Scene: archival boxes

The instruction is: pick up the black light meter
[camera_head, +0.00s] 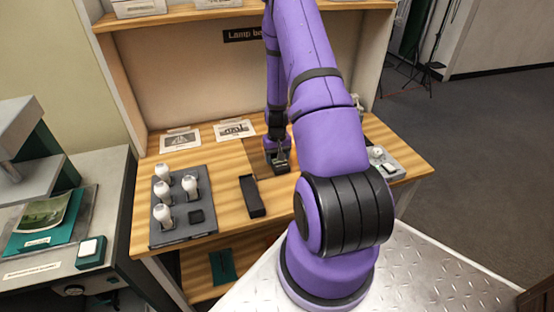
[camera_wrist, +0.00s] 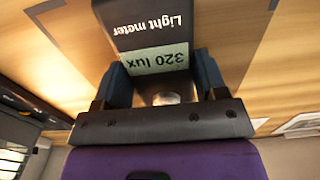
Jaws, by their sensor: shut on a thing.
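The black light meter (camera_wrist: 150,25) shows large in the wrist view, with "Light meter" lettering and a pale green "320 lux" display. It lies between the two fingers of my gripper (camera_wrist: 165,85), which is shut on it. In the head view my gripper (camera_head: 279,160) is over the wooden bench, toward its back middle. There the meter is small and mostly hidden by the gripper and arm, so I cannot tell whether it touches the bench.
A grey tray (camera_head: 205,222) with several white bulbs stands at the bench's left. A black oblong block (camera_head: 252,197) lies front of centre. Printed cards (camera_head: 180,140) lie at the back. A grey device (camera_head: 385,160) sits at the right, beyond my arm.

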